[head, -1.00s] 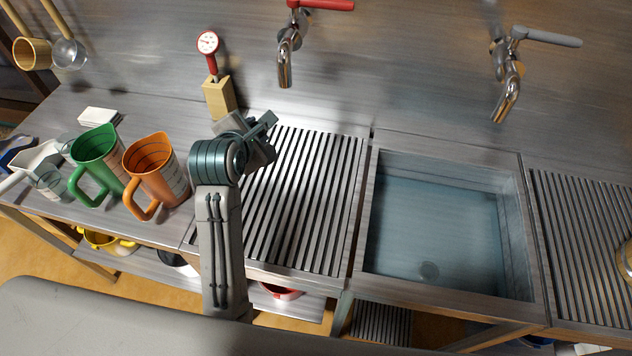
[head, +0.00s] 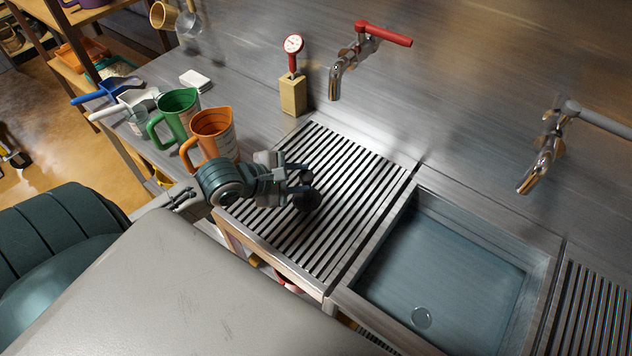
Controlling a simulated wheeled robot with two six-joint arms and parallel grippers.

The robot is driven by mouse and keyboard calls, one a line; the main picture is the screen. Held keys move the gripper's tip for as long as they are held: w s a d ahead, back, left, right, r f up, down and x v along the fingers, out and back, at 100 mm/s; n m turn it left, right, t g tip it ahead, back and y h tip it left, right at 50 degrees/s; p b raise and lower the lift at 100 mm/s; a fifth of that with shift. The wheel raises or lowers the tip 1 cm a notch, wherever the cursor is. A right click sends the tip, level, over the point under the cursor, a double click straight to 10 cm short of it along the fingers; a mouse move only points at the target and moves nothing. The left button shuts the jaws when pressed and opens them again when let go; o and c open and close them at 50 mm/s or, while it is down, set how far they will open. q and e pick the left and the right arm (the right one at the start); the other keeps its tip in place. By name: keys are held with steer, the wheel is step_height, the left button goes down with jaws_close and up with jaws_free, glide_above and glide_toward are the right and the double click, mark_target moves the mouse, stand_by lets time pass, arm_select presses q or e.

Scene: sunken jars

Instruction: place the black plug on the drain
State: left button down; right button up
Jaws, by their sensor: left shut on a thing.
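My left gripper (head: 300,183) is shut on the black plug (head: 308,199), a dark round piece at its fingertips, partly hidden by the fingers. It is over the slatted drainboard left of the sink; whether the plug touches the slats I cannot tell. The drain (head: 421,317) shows as a small pale round spot on the floor of the sink (head: 400,222), at its near side under bluish water. Nothing covers the drain. The plug is up and left of it in the picture. My right gripper is not in view.
The slatted drainboard (head: 345,215) lies left of the sink, with a raised sink rim between. An orange jug (head: 214,133) and a green jug (head: 178,112) stand behind my left wrist. A red-handled tap (head: 352,58) and a grey-handled tap (head: 545,150) jut from the wall.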

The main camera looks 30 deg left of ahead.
arm_select(q)
steer(key=s+r+m+g+h+p, duration=0.1)
steer(key=s+m+g+h+p, duration=0.15)
steer(key=s, duration=0.55)
steer(key=w+f+b, duration=0.4)
steer(key=w, duration=1.1)
steer(key=shift+w+d+f, duration=0.2)
steer(key=shift+w+d, duration=0.05)
steer(key=shift+d, duration=0.05)
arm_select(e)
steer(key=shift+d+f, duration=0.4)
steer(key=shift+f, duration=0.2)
arm_select(q)
steer(key=shift+m, duration=0.25)
steer(key=c, duration=1)
jaws_free()
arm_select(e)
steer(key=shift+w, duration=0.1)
